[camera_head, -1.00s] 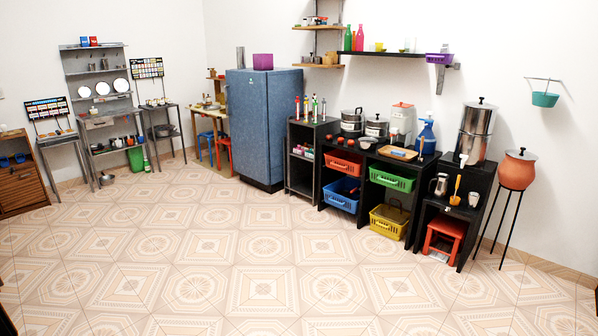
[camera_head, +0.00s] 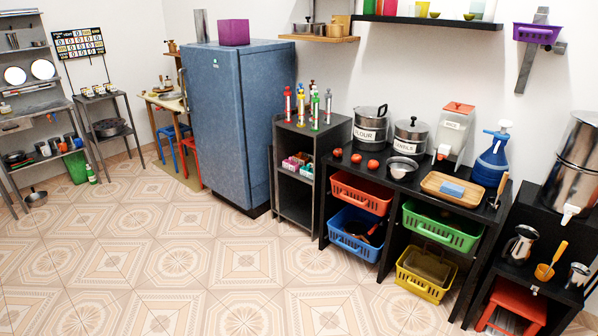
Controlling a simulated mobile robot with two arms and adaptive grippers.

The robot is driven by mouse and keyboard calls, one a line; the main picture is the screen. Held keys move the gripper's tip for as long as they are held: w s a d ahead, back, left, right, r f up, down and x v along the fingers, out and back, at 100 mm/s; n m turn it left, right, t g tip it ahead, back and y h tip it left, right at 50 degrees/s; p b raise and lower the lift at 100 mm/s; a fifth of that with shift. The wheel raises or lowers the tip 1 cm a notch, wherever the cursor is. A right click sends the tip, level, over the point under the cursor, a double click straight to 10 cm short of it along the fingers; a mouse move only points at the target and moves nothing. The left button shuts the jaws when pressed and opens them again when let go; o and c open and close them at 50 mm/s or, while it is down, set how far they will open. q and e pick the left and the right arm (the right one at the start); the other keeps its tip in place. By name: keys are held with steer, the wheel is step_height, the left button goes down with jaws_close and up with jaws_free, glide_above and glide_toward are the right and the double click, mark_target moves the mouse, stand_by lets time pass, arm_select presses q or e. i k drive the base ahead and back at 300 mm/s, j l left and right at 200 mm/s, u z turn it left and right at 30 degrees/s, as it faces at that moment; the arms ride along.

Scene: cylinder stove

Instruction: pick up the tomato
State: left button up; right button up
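Three small red tomatoes lie on the black counter: one at the left end (camera_head: 337,153), one in the middle (camera_head: 356,158) and one to the right (camera_head: 373,165). They sit in a row in front of the pot labelled flour (camera_head: 370,127). A metal bowl (camera_head: 402,167) stands just right of the rightmost tomato. Neither of my grippers shows in the head view.
A cutting board (camera_head: 453,189) with a blue block lies on the counter's right part. Below are an orange basket (camera_head: 361,192), a blue basket (camera_head: 352,233) and a green basket (camera_head: 440,230). A refrigerator (camera_head: 235,125) stands left. The tiled floor (camera_head: 200,265) in front is clear.

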mark_target(338, 152)
steer(key=i+j+z, duration=0.15)
steer(key=i, duration=0.45)
steer(key=i+j+z, duration=0.2)
steer(key=i, duration=0.4)
steer(key=l, duration=0.1)
